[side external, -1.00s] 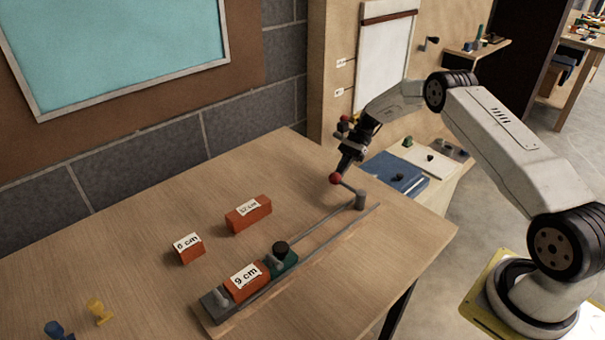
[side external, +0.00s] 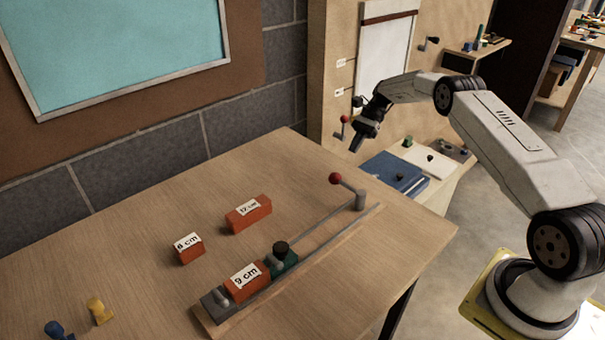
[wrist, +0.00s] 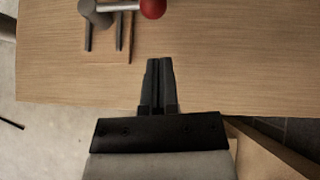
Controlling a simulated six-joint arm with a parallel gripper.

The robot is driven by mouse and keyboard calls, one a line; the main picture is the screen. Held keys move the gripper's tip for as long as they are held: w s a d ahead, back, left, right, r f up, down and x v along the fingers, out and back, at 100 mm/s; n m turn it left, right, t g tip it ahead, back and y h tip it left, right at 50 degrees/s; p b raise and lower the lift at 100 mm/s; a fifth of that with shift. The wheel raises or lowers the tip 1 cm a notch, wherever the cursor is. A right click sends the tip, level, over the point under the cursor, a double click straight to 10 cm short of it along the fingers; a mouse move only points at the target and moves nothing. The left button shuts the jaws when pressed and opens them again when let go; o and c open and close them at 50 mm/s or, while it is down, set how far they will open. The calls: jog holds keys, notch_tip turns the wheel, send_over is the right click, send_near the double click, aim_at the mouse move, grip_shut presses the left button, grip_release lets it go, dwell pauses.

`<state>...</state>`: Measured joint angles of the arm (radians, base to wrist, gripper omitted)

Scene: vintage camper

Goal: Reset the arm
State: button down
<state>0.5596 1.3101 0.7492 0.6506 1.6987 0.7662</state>
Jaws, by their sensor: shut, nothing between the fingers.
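My gripper (side external: 357,146) is shut and empty in the side view. It hangs in the air beyond the table's far right edge, above and apart from the red-knobbed crank handle (side external: 336,179). In the wrist view its two fingers (wrist: 159,64) are together in front of the wooden table edge, with nothing between them. The crank's red ball (wrist: 153,8) shows at the top of that view, away from the fingers. The crank stands at the far end of a rail fixture (side external: 318,240). An orange 9 cm block (side external: 246,284) sits at the fixture's near end, beside a green slider (side external: 285,262).
Orange 12 cm (side external: 249,214) and 6 cm (side external: 187,250) blocks lie on the wooden table (side external: 150,225). Yellow (side external: 99,311) and blue (side external: 58,330) pieces are at the near left. A low shelf with a blue board (side external: 396,172) is behind the table.

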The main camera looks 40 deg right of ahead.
dwell(0.4)
jog(key=s+a+r+n+h, duration=0.3)
jog(key=a, duration=0.3)
jog(key=s+a+r+n+h, duration=0.2)
jog(key=a+n+h, duration=0.1)
jog(key=a, duration=0.2)
jog(key=s+a+n+t+h, duration=0.1)
jog(key=s+a+n, duration=0.2)
jog(key=s, duration=0.3)
jog(key=s+a+r+n+t+h, duration=0.1)
jog(key=s+a+n, duration=0.2)
jog(key=s, duration=0.3)
jog(key=s+a+n+t+h, duration=0.1)
jog(key=s+a+n+h, duration=0.1)
jog(key=s, duration=0.4)
jog(key=a+n, duration=0.1)
jog(key=n, duration=0.1)
jog(key=shift+s+r+n+t, duration=0.3)
jog(key=shift+s+r+t, duration=0.05)
jog(key=shift+r+t, duration=0.05)
